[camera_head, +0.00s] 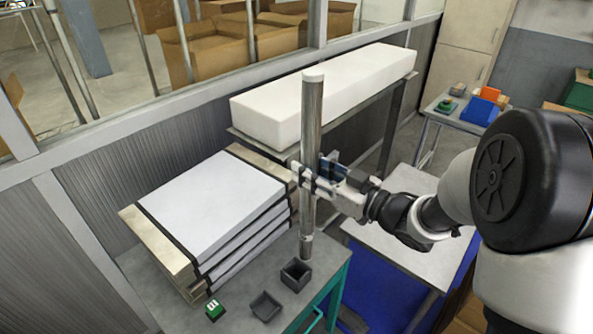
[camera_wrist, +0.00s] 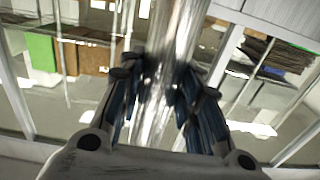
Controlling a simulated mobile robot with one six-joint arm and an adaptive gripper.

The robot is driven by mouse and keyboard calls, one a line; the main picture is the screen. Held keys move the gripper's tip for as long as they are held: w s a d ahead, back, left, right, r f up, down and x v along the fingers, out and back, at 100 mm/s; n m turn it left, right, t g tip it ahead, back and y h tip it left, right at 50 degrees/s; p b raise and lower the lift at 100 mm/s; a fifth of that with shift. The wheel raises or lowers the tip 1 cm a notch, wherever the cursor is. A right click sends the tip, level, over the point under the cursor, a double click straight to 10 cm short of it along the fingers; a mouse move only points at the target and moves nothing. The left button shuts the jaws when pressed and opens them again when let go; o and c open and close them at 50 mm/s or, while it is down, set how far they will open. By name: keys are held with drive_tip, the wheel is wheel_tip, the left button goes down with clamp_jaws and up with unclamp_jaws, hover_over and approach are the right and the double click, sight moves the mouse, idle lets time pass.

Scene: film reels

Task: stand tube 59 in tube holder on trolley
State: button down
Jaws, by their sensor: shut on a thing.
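A long shiny metal tube (camera_head: 312,120) with a pale cap stands upright in my gripper (camera_head: 318,178). No number on it is readable. My gripper is shut on the tube around its middle. In the wrist view, the tube (camera_wrist: 172,40) runs between the two dark fingers (camera_wrist: 160,85). Its lower end is near a dark square open holder (camera_head: 296,276) on the grey trolley top (camera_head: 326,272) with a teal frame. The tube's end looks above or behind the holder; I cannot tell the gap. A second, shallower dark open box (camera_head: 265,306) is in front.
A stack of white-and-tan slabs (camera_head: 215,200) lies left of the tube. A green marked block (camera_head: 214,309) is at the front left. A long white block (camera_head: 325,90) lies on a stand behind. A blue-sided table (camera_head: 410,255) is at the right.

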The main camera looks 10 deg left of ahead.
drive_tip(key=s+a+f+n+g+y+b, duration=0.1)
drive_tip(key=s+a+f+n+g+b, duration=0.1)
drive_tip(key=s+f+g+b, duration=0.1)
wheel_tip(320, 180, down, 3)
drive_tip(key=shift+s+a+r+n+g+y+b, duration=0.2)
drive_tip(key=shift+s+a+n+g+y+b, duration=0.15)
drive_tip(key=shift+g+b, duration=0.25)
drive_tip(key=shift+d, duration=0.25)
idle(0.7)
drive_tip(key=shift+f, duration=0.7)
idle(0.9)
drive_tip(key=c, duration=1.5)
unclamp_jaws()
drive_tip(key=shift+o, duration=0.3)
